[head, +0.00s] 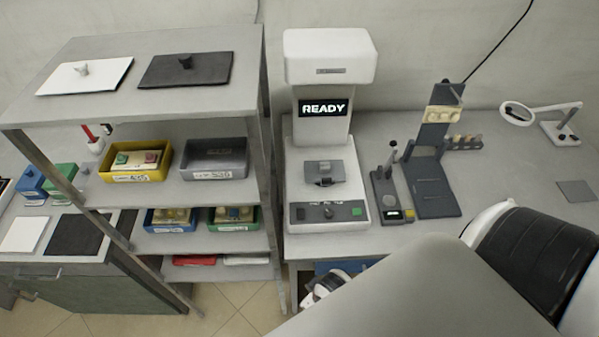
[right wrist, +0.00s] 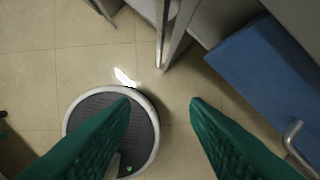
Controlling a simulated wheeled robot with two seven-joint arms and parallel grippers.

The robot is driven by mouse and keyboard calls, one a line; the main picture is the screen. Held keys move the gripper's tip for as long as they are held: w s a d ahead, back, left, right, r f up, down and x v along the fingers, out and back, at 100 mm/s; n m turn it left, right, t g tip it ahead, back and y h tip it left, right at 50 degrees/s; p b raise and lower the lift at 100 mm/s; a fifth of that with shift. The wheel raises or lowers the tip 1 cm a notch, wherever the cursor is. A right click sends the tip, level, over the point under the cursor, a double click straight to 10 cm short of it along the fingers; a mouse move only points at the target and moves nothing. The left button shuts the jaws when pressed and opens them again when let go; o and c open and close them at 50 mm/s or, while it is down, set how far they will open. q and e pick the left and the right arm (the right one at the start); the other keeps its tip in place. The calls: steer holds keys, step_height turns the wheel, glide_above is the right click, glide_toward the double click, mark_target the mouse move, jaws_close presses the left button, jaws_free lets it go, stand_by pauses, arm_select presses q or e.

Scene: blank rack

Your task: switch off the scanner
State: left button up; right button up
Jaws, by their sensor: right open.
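The scanner (head: 326,135) is a tall white machine on the bench in the middle of the head view. Its lit display (head: 322,108) reads "READY". Its front panel (head: 328,213) has a dark button at the left, a dark knob in the middle and a green button (head: 357,211) at the right. A grey fixture (head: 323,172) sits on its bed. In the right wrist view my right gripper (right wrist: 160,102) has its green fingers wide apart, empty, above the floor. In the head view my right arm covers the lower right; its fingers are hidden. My left gripper is not in view.
A metal rack (head: 190,102) with yellow, grey, blue and green bins stands left of the scanner. A small lever device (head: 384,190) and a dark stand (head: 432,180) are close on its right. A magnifier (head: 518,113) stands farther right. A blue panel (right wrist: 262,75) is beside my right gripper.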

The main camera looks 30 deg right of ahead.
steer(key=w+d+r+m+t+p, duration=0.1)
steer(key=w+r+p, duration=0.1)
steer(key=r, duration=0.8)
steer(key=w+r+m+p, duration=0.1)
steer(key=w+r, duration=0.2)
steer(key=r, duration=0.6)
steer(key=m+h+p, duration=0.1)
steer(key=m+h, duration=0.2)
steer(key=m, duration=0.3)
glide_toward(301, 214)
steer(key=p+x, duration=0.2)
steer(key=x, duration=0.5)
steer(key=shift+w+f, duration=0.1)
steer(key=shift+f, duration=0.1)
steer(key=shift+c, duration=0.5)
